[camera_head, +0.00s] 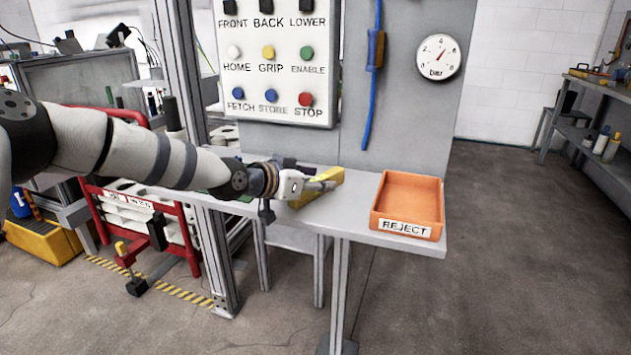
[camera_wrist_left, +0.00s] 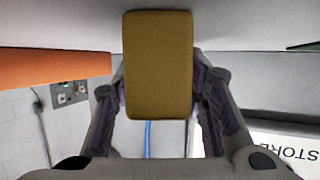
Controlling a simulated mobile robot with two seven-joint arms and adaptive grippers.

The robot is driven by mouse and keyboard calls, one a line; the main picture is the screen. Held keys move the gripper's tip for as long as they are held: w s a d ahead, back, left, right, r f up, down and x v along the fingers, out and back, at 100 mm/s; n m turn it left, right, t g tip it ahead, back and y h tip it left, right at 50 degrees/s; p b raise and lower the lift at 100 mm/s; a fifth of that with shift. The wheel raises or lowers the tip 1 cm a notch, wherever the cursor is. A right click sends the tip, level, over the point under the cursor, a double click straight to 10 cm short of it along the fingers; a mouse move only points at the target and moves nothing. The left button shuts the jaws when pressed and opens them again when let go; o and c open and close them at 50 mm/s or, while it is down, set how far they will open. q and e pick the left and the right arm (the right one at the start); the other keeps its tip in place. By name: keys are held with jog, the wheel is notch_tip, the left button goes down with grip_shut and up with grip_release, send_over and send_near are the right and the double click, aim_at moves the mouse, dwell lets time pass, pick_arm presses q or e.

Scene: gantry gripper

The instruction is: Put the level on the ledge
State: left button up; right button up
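The level is a yellow block (camera_head: 329,175) at the grey ledge (camera_head: 352,214), left of the orange bin in the head view. My left gripper (camera_head: 322,186) reaches in from the left over the ledge, with its fingers at the level. In the left wrist view the level (camera_wrist_left: 158,65) shows end-on as a brownish-yellow block. The fingers (camera_wrist_left: 158,88) lie against both of its sides, so the gripper is shut on it. I cannot tell whether the level touches the ledge or is just above it. My right gripper is not in view.
An orange bin labelled REJECT (camera_head: 408,201) stands at the ledge's right end. A button panel (camera_head: 272,60), a blue hose (camera_head: 371,90) and a gauge (camera_head: 439,57) are on the board behind. The ledge is bare between level and bin.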

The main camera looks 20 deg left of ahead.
pick_arm(q)
jog(key=shift+s+r, duration=0.1)
jog(key=shift+r, duration=0.2)
jog(key=p+v, duration=0.3)
jog(key=v, duration=0.8)
jog(key=shift+s+a, duration=0.2)
jog(key=shift+s, duration=0.1)
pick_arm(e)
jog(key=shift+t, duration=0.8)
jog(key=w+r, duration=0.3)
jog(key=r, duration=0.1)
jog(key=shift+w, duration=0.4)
